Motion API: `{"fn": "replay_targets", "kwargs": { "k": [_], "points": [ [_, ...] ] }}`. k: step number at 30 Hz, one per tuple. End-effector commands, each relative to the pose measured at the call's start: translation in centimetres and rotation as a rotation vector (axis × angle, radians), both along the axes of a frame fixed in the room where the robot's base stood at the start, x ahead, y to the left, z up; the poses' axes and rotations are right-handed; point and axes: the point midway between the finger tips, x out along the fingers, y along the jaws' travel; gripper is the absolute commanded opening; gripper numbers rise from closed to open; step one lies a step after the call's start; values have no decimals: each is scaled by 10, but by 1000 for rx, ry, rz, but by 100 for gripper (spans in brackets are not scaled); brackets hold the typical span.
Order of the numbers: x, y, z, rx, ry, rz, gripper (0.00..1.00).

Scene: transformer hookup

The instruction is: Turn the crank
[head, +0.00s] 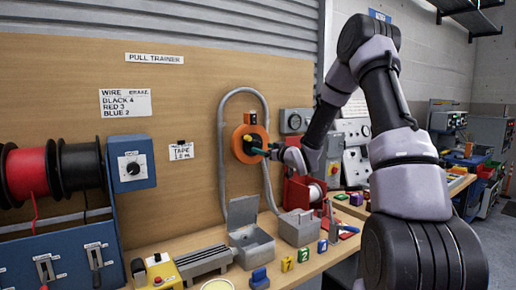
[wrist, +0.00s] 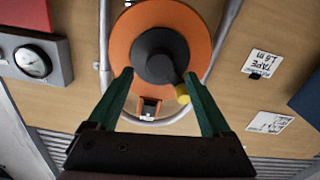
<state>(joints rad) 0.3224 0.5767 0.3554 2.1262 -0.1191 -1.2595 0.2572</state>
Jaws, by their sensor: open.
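An orange disc (head: 239,146) with a dark hub is mounted on the wooden board; it looks like the crank. In the wrist view the orange disc (wrist: 195,32) fills the upper middle, with a round dark grey hub (wrist: 160,52) at its centre. A small yellow knob (wrist: 182,93) sticks out at the hub's lower right. My gripper (wrist: 158,74) is open, its green fingers either side of the hub's lower part, with the yellow knob close to the right finger. Contact cannot be told. In the head view my gripper (head: 262,152) is at the disc's right side, partly hidden.
A grey conduit loop (head: 222,150) runs around the disc. A blue switch box (head: 132,163) and cable spools (head: 80,165) are at the left. Below are an open grey box (head: 250,245), a closed grey box (head: 299,228) and number blocks (head: 288,264) on the bench.

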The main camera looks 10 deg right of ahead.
Motion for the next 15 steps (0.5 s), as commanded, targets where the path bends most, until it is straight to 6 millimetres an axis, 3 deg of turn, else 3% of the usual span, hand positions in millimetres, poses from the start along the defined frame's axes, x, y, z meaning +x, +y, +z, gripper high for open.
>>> {"fn": "replay_targets", "kwargs": {
  "k": [6, 15],
  "points": [
    [33, 14, 0, -1, -1, 1, 83],
    [46, 19, 1, -1, 0, 0, 83]
  ]
}}
